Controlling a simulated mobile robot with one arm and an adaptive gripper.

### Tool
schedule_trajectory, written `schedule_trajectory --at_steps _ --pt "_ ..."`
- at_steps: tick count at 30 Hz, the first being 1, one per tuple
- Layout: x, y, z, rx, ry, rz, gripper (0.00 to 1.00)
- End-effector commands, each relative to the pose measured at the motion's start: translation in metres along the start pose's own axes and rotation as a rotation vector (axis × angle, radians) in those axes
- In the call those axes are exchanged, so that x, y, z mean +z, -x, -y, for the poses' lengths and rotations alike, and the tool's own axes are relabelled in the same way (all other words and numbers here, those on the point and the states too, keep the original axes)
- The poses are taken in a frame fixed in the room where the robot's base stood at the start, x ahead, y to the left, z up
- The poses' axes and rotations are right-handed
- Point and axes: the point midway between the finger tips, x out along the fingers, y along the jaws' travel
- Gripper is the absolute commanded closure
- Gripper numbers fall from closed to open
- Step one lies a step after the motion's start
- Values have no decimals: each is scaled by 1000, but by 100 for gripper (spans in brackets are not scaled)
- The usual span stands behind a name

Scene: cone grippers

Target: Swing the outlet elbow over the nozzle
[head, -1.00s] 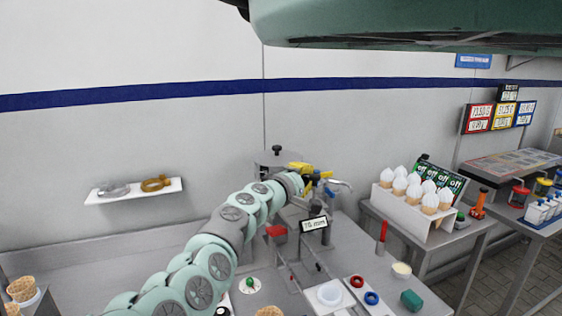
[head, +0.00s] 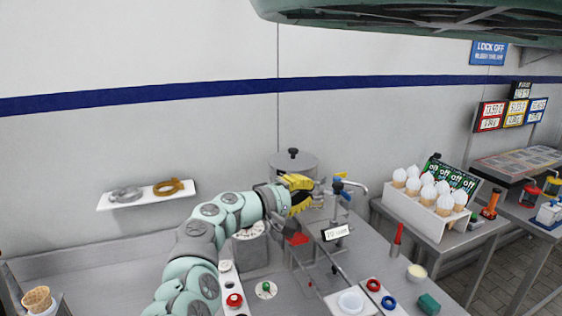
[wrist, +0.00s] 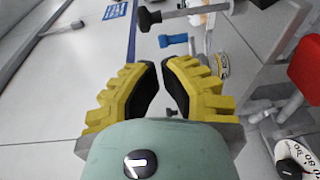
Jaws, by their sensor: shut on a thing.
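My gripper (head: 300,190) has yellow ribbed fingers and is at the dispenser fittings beside the lidded grey pot. It also shows in the wrist view (wrist: 160,64), its fingers drawn in with a narrow gap between the tips. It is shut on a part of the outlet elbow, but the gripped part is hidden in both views. The curved metal outlet elbow (head: 357,187) reaches right from the fittings. A blue handle (head: 340,187) is beside it, and a blue piece (wrist: 173,40) shows beyond the fingertips. I cannot make out the nozzle.
The lidded pot (head: 293,163) stands behind my gripper. A cone rack (head: 428,205) stands on another table. A wall shelf (head: 147,195) is at left.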

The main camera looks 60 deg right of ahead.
Motion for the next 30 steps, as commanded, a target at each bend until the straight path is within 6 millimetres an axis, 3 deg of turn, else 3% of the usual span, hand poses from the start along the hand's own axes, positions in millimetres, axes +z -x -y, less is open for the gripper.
schedule_trajectory --at_steps 14,28,30 --pt "-3 54 3 1 2 -11 100" --pt "-4 127 4 -1 0 -14 100" --pt "-11 131 -3 -5 8 -51 100"
